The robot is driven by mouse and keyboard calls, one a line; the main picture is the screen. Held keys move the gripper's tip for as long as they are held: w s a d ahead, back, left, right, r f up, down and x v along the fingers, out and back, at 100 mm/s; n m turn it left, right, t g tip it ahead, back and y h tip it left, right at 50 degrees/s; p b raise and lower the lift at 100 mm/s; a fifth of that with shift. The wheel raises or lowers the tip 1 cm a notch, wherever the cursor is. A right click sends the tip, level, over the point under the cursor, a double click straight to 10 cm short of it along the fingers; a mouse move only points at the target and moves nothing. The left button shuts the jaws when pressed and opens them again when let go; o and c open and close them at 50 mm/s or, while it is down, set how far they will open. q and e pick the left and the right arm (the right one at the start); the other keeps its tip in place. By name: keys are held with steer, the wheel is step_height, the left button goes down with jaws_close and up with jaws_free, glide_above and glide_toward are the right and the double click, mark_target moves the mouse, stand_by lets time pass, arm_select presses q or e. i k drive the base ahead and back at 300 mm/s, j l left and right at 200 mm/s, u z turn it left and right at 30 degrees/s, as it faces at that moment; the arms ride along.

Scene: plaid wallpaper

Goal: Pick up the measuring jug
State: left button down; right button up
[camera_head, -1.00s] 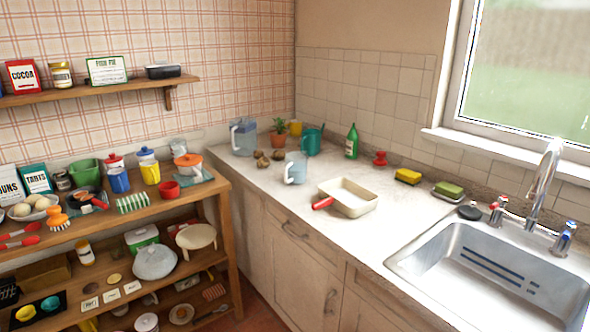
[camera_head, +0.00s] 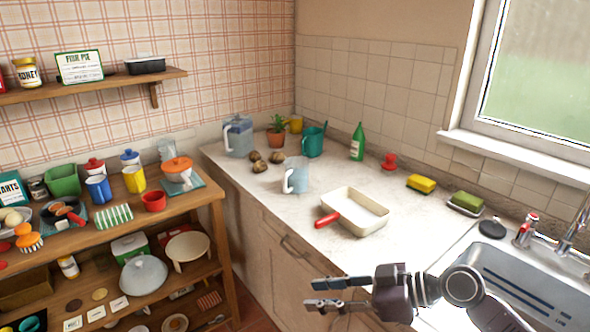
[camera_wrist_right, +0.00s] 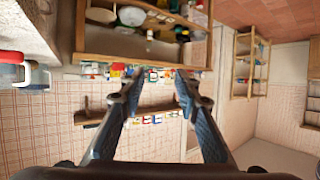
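The measuring jug (camera_head: 298,173) is a small clear bluish jug with a white handle on its left side. It stands upright on the white counter (camera_head: 400,235), behind the cream pan. My right gripper (camera_head: 312,293) is in front of the counter's front edge, nearer to me than the jug and well apart from it. Its fingers are spread and empty; they also show apart in the right wrist view (camera_wrist_right: 160,80). I cannot pick out the jug for sure in that view. My left gripper is not in view.
A cream pan (camera_head: 366,211) with a red handle sits just in front of the jug. A larger lidded jug (camera_head: 239,136), brown potatoes (camera_head: 260,166) and a teal watering can (camera_head: 313,142) stand behind it. The sink (camera_head: 530,285) is at right, crowded shelves at left.

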mark_target(296, 179)
steer(key=i, duration=1.45)
